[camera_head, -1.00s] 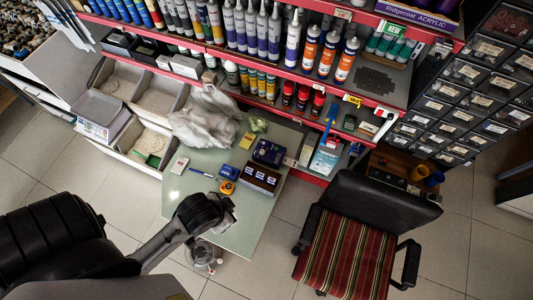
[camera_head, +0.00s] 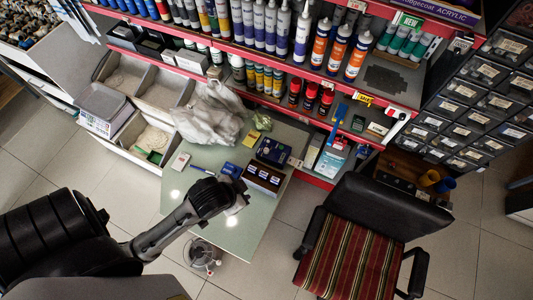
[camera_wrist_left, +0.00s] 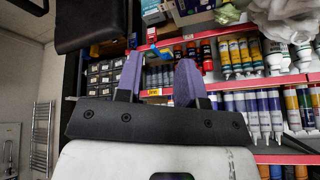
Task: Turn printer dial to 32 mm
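No dial or 32 mm mark can be made out. A dark box with several pale windows on its front (camera_head: 263,177), possibly the printer, stands on the pale green table (camera_head: 233,237). My left gripper (camera_head: 240,197) is over the table, just left of and in front of this box, and its fingers are small in the head view. In the left wrist view the two purple fingers of my left gripper (camera_wrist_left: 158,75) stand apart with nothing between them. That view faces the shelves and shows no printer. My right gripper is not in view.
A dark blue device (camera_head: 273,151), a yellow pad (camera_head: 251,139), a blue pen (camera_head: 202,171) and a white handheld item (camera_head: 180,162) lie on the table. A plastic bag (camera_head: 211,118) is at its back. A striped chair (camera_head: 349,255) stands right; shelves (camera_head: 300,70) rise behind.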

